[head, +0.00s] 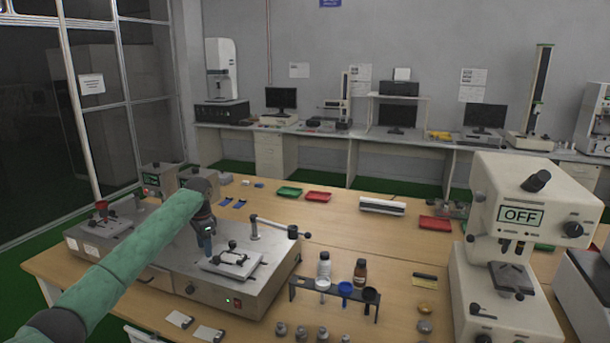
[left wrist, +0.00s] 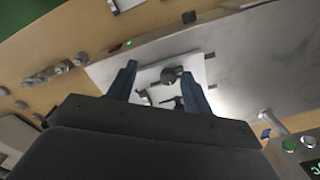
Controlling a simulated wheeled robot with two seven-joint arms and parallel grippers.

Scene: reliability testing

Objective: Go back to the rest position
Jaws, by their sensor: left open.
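My left arm, with a green sleeve, reaches in from the left in the head view. Its gripper (head: 207,240) is above the grey metal test machine (head: 215,293), over the white plate fixture (head: 228,262) on top. In the left wrist view the two dark blue fingers (left wrist: 160,85) are spread apart, with the white plate and its black knob (left wrist: 168,75) showing between them. Nothing is held between the fingers. My right gripper is in neither view.
A lever handle (head: 280,228) sticks out at the machine's back right. A black rack (head: 335,295) with bottles stands to its right, and a white tester reading OFF (head: 520,216) at far right. Red (head: 318,197) and green (head: 289,191) trays lie behind. The wooden table's middle is fairly clear.

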